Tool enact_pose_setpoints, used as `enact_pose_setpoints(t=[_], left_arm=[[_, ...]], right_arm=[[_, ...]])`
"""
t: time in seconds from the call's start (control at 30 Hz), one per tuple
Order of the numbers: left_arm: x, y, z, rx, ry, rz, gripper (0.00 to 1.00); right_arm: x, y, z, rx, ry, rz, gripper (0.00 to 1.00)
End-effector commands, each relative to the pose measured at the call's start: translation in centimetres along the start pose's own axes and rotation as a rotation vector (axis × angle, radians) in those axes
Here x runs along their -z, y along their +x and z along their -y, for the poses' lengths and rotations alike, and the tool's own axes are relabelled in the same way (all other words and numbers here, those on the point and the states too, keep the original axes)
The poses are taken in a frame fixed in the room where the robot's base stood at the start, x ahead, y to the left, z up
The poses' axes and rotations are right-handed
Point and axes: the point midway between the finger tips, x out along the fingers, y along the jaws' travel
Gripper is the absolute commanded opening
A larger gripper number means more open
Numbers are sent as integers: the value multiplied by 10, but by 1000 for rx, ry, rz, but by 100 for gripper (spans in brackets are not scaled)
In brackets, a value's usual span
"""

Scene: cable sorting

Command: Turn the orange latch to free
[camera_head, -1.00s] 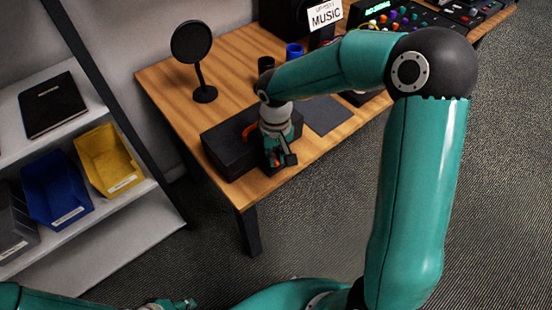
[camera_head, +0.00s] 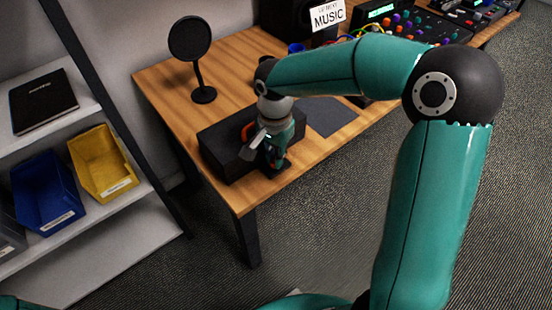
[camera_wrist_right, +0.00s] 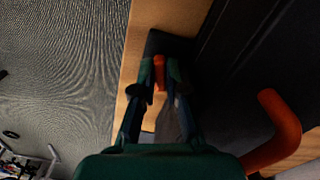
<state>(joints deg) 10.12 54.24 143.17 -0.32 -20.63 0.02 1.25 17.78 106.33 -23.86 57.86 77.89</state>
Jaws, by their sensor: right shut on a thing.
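A black box (camera_head: 222,150) sits near the front left corner of the wooden table. In the right wrist view, the small orange latch (camera_wrist_right: 159,72) lies between the fingertips of my right gripper (camera_wrist_right: 160,80), at a dark base. The gripper is shut on it, and the fingers hide much of it. In the head view my right gripper (camera_head: 275,162) points down at the front side of the box. A thicker, curved orange handle (camera_wrist_right: 278,130) stands out from the box to the right of the fingers. My left gripper is out of view.
A round black pop filter (camera_head: 190,40) stands behind the box. A dark mat (camera_head: 328,115) lies right of it. A mixer (camera_head: 415,25) and cables fill the table's back right. A shelf with a yellow bin (camera_head: 104,165) and blue bin (camera_head: 45,190) is at left.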

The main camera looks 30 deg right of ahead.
Motion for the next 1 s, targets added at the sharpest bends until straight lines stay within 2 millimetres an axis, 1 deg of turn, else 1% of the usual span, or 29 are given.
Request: enact_pose_setpoints(t=[0.2, 0.4, 0.93, 0.97, 1.0], left_arm=[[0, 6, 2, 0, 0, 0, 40], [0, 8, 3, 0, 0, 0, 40], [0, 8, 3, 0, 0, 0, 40], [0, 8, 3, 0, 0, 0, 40], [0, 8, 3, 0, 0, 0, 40]], right_arm=[[1, -1, 2, 7, 134, -4, 0], [1, -1, 2, 8, 201, -4, 0], [2, -2, 3, 8, 225, -4, 0], [2, -2, 3, 9, 224, -4, 17], [2, -2, 3, 9, 224, -4, 24]])
